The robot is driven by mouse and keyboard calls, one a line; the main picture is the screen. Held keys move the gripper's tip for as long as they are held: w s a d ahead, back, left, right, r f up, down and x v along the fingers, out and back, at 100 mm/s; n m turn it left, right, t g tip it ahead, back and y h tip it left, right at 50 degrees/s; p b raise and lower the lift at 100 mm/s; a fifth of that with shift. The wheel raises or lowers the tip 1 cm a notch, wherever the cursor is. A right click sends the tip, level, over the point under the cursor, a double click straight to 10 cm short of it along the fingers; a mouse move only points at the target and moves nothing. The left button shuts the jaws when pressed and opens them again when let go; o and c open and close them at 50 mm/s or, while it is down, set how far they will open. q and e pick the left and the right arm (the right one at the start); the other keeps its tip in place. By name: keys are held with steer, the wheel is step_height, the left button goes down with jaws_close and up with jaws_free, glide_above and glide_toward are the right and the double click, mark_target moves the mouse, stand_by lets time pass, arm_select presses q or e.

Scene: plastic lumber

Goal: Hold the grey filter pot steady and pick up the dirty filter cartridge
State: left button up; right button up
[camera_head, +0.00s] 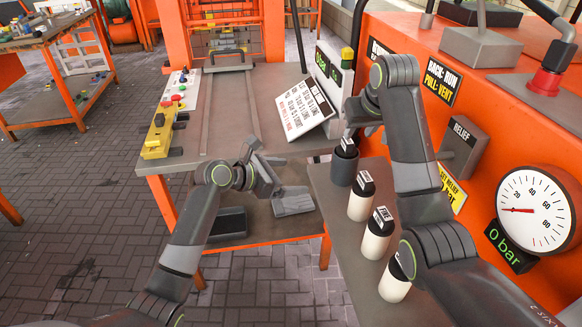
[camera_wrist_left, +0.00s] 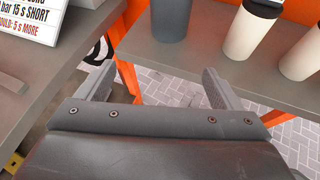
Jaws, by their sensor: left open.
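The grey filter pot (camera_head: 344,169) stands upright on the shelf in front of the orange machine. Its lower body also shows at the top of the left wrist view (camera_wrist_left: 180,22). A dark-topped piece, seemingly the dirty cartridge (camera_head: 348,146), shows at the pot's mouth; its lower part is hidden. My left gripper (camera_head: 284,178) is open and empty, left of the pot and apart from it. In the left wrist view its fingers (camera_wrist_left: 156,88) are spread below the pot. My right gripper (camera_head: 354,116) is above the pot's mouth, and its fingers are mostly hidden.
White cartridges with black caps (camera_head: 361,201) (camera_head: 377,235) (camera_head: 396,277) stand in a row on the shelf nearer me. A sign board (camera_head: 305,107) stands on the bench (camera_head: 240,105) to the left. A gauge (camera_head: 537,209) is on the orange machine. A gap separates bench and shelf.

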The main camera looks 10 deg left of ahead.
mark_target(335, 168)
arm_select(q)
steer(key=shift+n+h, duration=0.3)
steer(key=r+x, duration=0.1)
steer(key=x, duration=0.4)
steer(key=d+r+x, duration=0.1)
steer(key=x, duration=0.5)
steer(key=r+x, duration=0.1)
steer(key=x, duration=0.4)
steer(key=shift+w+d+f, duration=0.15)
steer(key=shift+w+d, duration=0.1)
steer(key=shift+d, duration=0.3)
steer(key=c, duration=1.2)
